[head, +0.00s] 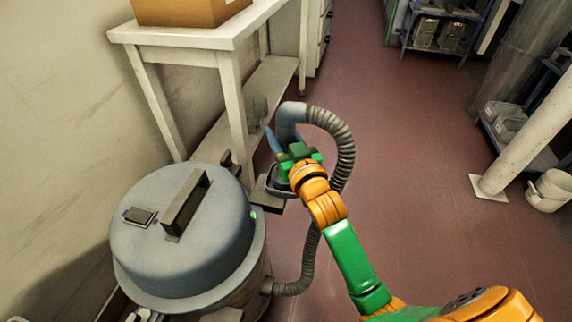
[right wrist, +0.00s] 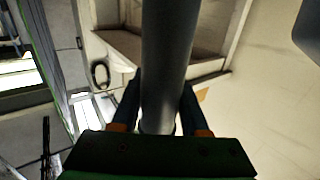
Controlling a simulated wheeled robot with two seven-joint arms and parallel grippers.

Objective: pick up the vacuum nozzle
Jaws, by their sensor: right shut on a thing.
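The vacuum nozzle (head: 291,117) is a grey tube, bent at its top where a ribbed dark hose (head: 343,147) joins it. My right gripper (head: 276,142), with blue fingers and a green body, is shut on the tube just below the bend. In the right wrist view the nozzle tube (right wrist: 166,60) runs between the two fingers (right wrist: 158,112). The tube's lower part is mostly hidden behind my gripper in the head view. The grey drum vacuum (head: 215,265) stands to the left, with a dark bracket (head: 267,194) at its side. My left gripper is not in view.
A white table (head: 190,36) with a cardboard box (head: 190,8) stands along the left wall. A pale post (head: 535,130), a white bucket (head: 551,190) and shelves with bins (head: 440,30) are at the right and back. The red floor between is clear.

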